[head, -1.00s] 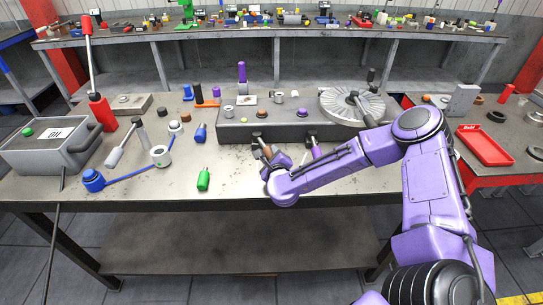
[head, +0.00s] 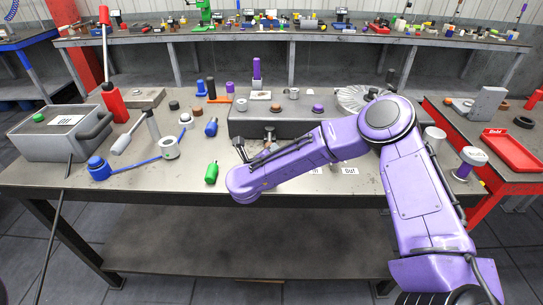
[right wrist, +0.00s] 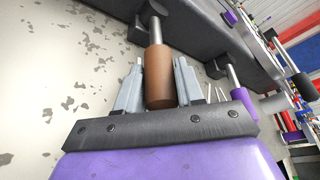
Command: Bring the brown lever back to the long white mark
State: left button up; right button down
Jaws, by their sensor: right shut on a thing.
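The brown lever (right wrist: 158,78) is a brown cylinder grip on a bright metal rod that comes out of a dark block. In the right wrist view it lies lengthwise between the two grey fingers of my right gripper (right wrist: 160,82), which is shut on it. In the head view my purple right forearm covers most of the lever, and my right gripper (head: 246,152) shows only in part at the front of the long grey housing (head: 240,129). I cannot make out the long white mark in either view. My left gripper is not in view.
A purple lever (right wrist: 242,99) stands beside the brown one in the wrist view. White labels, one reading "OUT" (head: 350,171), lie on the bench right of my forearm.

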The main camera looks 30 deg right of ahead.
jog(key=c, duration=1.1)
grip_release()
jog(key=shift+w+r, duration=0.15)
jog(key=shift+r, duration=0.1)
jog(key=o, duration=0.3)
jog(key=shift+f, duration=0.1)
jog(key=shift+w+f, duration=0.1)
jog(key=shift+f, duration=0.05)
jog(key=b+v, duration=0.3)
jog(key=v, duration=0.7)
jog(key=shift+a, duration=0.15)
jog(key=shift+s, duration=0.2)
